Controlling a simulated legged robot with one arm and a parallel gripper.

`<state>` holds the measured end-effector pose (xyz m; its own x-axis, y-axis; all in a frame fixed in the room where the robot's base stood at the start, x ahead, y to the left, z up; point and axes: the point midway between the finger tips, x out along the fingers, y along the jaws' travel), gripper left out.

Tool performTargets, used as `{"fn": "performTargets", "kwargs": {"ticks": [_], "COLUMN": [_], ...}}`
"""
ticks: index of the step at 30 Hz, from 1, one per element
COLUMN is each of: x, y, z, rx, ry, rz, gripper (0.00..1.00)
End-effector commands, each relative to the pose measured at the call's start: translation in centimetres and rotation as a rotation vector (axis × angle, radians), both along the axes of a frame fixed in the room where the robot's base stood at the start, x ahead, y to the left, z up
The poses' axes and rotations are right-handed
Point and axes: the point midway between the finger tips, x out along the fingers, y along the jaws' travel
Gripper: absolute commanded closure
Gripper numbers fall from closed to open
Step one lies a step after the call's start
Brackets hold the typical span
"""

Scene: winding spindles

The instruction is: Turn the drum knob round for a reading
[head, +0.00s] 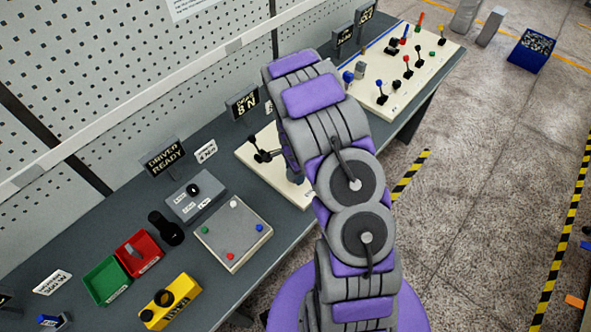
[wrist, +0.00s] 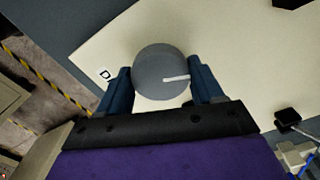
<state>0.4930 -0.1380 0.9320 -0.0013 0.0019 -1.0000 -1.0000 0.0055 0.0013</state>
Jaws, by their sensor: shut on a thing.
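The drum knob (wrist: 160,66) is a round grey knob with a white pointer line, seen from above in the wrist view. Its line points to the right. My gripper (wrist: 163,88) has one blue finger on each side of the knob and is shut on it. The knob sits on a cream board (wrist: 240,40), with a small label marked "D" (wrist: 105,74) left of it. In the head view my arm hides the knob and most of my gripper; the cream board (head: 252,160) shows partly beside the arm.
A black-knobbed lever (head: 262,156) stands on the same board. A board with several coloured levers (head: 425,60) lies farther along the bench. Nearer are a button panel (head: 233,232), a yellow box (head: 170,302), and red (head: 139,253) and green (head: 107,281) bins. Signs stand along the wall.

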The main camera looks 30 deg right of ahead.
Motion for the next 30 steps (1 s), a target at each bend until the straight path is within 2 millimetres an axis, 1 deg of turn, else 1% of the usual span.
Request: {"fn": "performTargets", "kwargs": {"ticks": [13, 14, 15, 21, 22, 30], "x": [0.01, 0.02, 0.02, -0.02, -0.03, 0.01], "y": [0.21, 0.21, 0.21, 0.05, 0.01, -0.13], "z": [-0.1, -0.1, -0.1, -0.03, -0.02, 0.15], "rx": [0.002, 0.002, 0.001, 0.001, 0.002, 0.002], "ry": [0.002, 0.002, 0.002, 0.0, 0.0, -0.001], "rz": [-0.012, -0.012, -0.012, -0.011, -0.011, -0.01], "gripper": [0.64, 0.33, 0.29, 0.1, 0.08, 0.08]}}
